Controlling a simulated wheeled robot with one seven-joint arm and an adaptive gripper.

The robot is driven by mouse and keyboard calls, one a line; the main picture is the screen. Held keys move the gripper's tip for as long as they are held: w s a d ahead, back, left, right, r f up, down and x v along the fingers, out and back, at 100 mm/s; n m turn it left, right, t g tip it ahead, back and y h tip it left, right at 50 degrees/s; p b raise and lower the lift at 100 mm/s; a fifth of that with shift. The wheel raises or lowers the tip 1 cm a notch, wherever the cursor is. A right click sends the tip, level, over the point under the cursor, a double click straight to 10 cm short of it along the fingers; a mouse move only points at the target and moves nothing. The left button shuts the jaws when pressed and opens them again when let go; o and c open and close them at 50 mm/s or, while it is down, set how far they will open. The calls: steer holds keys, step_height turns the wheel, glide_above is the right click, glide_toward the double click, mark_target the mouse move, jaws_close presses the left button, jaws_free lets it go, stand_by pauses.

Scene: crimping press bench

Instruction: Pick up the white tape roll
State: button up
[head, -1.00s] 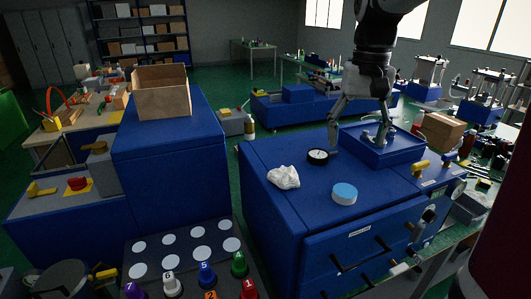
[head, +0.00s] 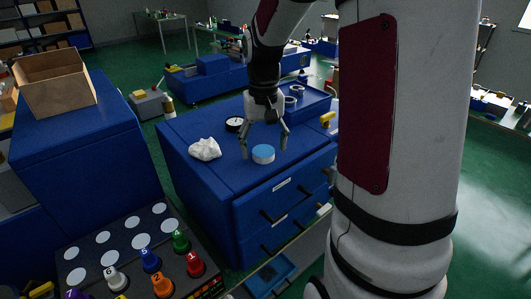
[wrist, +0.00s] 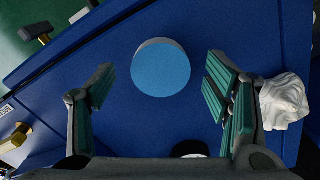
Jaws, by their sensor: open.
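A short white cylinder with a flat blue top (head: 263,155) stands on the blue cabinet top; I cannot tell for sure that it is the tape roll. It also shows in the wrist view (wrist: 160,70), ahead of my gripper and between the lines of its fingers. My gripper (head: 265,147) is open and empty, pointing down over the cylinder, with a finger to either side in the picture. In the wrist view the spread green-padded fingers (wrist: 160,82) are clear of it. Pale ring-shaped things (head: 297,90) lie in the blue tray behind.
A crumpled white cloth (head: 205,149) lies left of the cylinder, beyond the right finger in the wrist view (wrist: 284,100). A black-rimmed round dial (head: 235,124) lies behind. The blue cabinet's (head: 215,185) front edge and drawer handles are close by.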

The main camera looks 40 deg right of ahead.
steer(key=shift+f, duration=0.55)
steer(key=c, duration=1)
